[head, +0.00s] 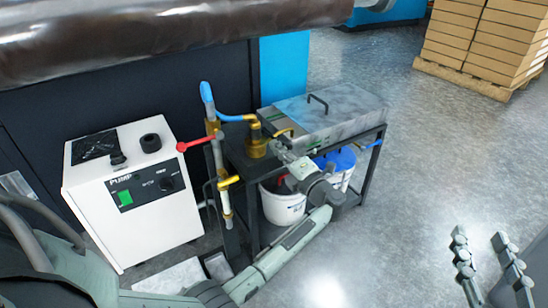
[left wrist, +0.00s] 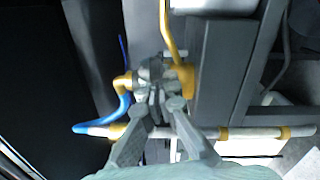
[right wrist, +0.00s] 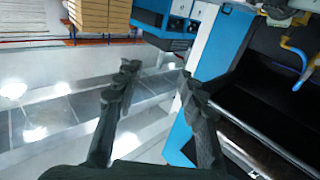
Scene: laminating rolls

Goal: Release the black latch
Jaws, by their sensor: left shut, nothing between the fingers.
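I cannot clearly make out a black latch. A black bar handle (head: 317,103) stands on the lid of the grey metal tank (head: 345,112). My left gripper (head: 280,147) is shut and empty, at the tank's near left corner beside the brass fitting (head: 257,140). In the left wrist view its closed fingertips (left wrist: 155,78) are in front of brass fittings and cover what lies behind them; contact cannot be told. My right gripper (head: 487,250) is open and empty over bare floor, far to the right; its spread fingers show in the right wrist view (right wrist: 158,78).
A white pump unit (head: 135,190) stands left. A vertical pipe with a red lever (head: 198,143) and a yellow valve handle (head: 229,182) is close to my left arm. A large roll (head: 170,30) hangs above. White buckets (head: 283,205) sit under the tank.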

